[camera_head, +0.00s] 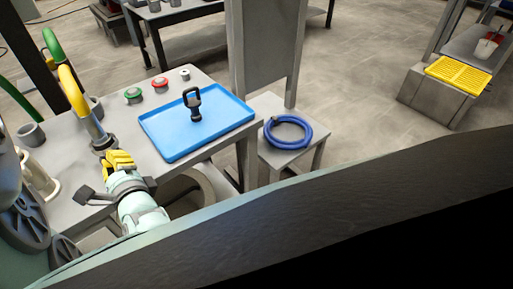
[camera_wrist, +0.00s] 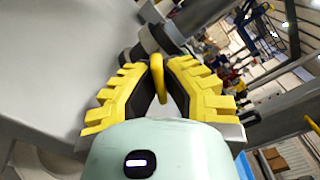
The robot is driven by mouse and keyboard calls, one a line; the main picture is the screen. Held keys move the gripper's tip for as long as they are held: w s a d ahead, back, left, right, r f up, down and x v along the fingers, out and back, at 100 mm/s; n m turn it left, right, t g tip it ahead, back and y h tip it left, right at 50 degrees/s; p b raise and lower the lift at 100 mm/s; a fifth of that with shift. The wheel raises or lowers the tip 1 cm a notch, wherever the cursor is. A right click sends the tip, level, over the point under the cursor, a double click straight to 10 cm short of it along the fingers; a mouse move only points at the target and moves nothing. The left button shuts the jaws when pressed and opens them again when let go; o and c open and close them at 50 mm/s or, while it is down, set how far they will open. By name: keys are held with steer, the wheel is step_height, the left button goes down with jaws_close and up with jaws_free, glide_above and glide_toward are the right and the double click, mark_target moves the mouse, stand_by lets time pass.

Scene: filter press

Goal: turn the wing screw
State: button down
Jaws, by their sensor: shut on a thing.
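The wing screw (camera_wrist: 158,78) shows in the wrist view as a small rounded yellow piece between my fingertips. It sits beside a grey cylindrical fitting (camera_wrist: 150,42). My gripper (camera_wrist: 161,70) has yellow ribbed fingers with dark pads, closed on the wing screw from both sides. In the head view my gripper (camera_head: 119,158) is at the near edge of the grey table, close to the foot of a metal pipe (camera_head: 96,130) with a yellow bend. The wing screw cannot be made out there, and my fingers may hide it.
A blue tray (camera_head: 215,122) with a black-handled tool (camera_head: 194,104) lies on the grey table (camera_head: 122,125). Red (camera_head: 160,84) and green (camera_head: 133,95) round pieces stand behind. A blue hose coil (camera_head: 288,132) lies on a stool at right. Grey cups and wheels crowd the left.

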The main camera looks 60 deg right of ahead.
steer(key=m, duration=0.1)
steer(key=m+b, duration=0.1)
steer(key=m, duration=0.1)
steer(key=m+b, duration=0.1)
steer(key=shift+s+d+f+m, duration=0.1)
steer(key=shift+f+m, duration=0.2)
steer(key=shift+m, duration=0.1)
steer(key=m+b, duration=0.2)
steer(key=m, duration=0.2)
steer(key=shift+m, duration=0.6)
steer(key=shift+s+f+m+g+b, duration=0.1)
steer(key=shift+f+m+g+b, duration=0.2)
steer(key=shift+f+m+g, duration=0.3)
steer(key=shift+r+m+t+p, duration=0.3)
steer(key=shift+r+m+t, duration=0.1)
steer(key=shift+r+m, duration=0.2)
steer(key=c, duration=1.5)
jaws_free()
steer(key=o, duration=0.4)
